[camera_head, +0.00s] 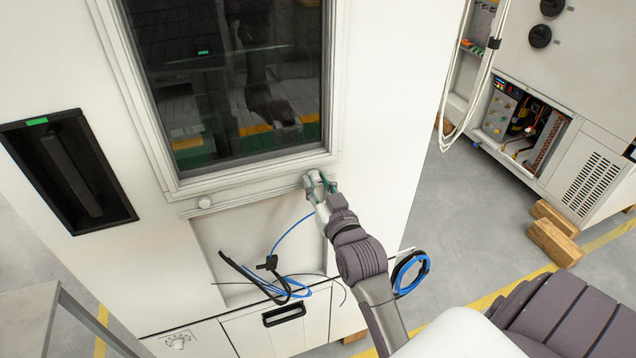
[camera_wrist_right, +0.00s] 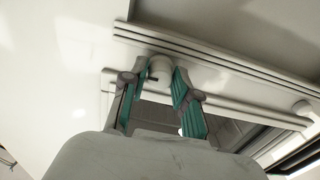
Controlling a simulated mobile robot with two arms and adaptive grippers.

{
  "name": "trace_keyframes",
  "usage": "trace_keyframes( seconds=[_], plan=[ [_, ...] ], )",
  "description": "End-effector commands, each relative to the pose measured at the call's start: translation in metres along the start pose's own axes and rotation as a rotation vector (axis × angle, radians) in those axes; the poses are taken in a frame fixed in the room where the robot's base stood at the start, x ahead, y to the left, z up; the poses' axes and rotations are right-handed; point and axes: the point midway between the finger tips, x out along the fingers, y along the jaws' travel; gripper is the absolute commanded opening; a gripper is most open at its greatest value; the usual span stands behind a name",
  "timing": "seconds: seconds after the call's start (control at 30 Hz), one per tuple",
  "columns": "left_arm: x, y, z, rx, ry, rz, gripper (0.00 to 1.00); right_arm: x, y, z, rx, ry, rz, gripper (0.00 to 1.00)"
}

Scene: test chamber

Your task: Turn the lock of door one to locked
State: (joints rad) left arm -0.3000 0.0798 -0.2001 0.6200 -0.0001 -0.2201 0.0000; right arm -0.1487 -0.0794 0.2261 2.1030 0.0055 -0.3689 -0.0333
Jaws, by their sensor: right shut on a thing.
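The door (camera_head: 395,60) is a white panel with a dark window (camera_head: 230,80) in a raised frame. Two small white round knobs sit on the ledge under the window. My right gripper (camera_head: 319,184) reaches up to the right-hand one and largely hides it in the head view. In the right wrist view this lock knob (camera_wrist_right: 160,68) sits between the two green-padded fingertips of the right gripper (camera_wrist_right: 162,78), which is shut on it. A short dark mark shows on the knob. The left-hand knob (camera_head: 205,202) is free. My left gripper is not in view.
A black recessed handle (camera_head: 75,170) with a green label is left of the window. Blue and black cables (camera_head: 280,285) hang from a recess below the ledge. A cabinet with exposed electronics (camera_head: 525,120) and wooden blocks (camera_head: 555,240) stand at right, with grey floor between.

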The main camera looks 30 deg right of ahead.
Motion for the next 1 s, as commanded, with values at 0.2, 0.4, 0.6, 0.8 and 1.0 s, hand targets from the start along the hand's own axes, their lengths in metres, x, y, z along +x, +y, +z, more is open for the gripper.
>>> trace_keyframes(
  seconds=[0.2,0.4,0.6,0.8,1.0],
  plan=[
    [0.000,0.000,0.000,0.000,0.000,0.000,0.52,0.000,0.000,0.001,0.003,-0.003,-0.001,0.00],
    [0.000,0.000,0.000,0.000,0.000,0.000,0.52,0.000,0.000,0.001,0.002,-0.003,-0.001,0.49],
    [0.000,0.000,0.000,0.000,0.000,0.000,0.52,0.000,0.000,0.001,0.001,-0.001,0.000,0.55],
    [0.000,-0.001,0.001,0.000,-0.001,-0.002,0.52,-0.004,0.000,0.001,0.000,-0.002,0.000,0.55],
    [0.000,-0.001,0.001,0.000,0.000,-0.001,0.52,-0.034,0.000,0.002,0.000,-0.005,0.000,0.55]
  ],
)
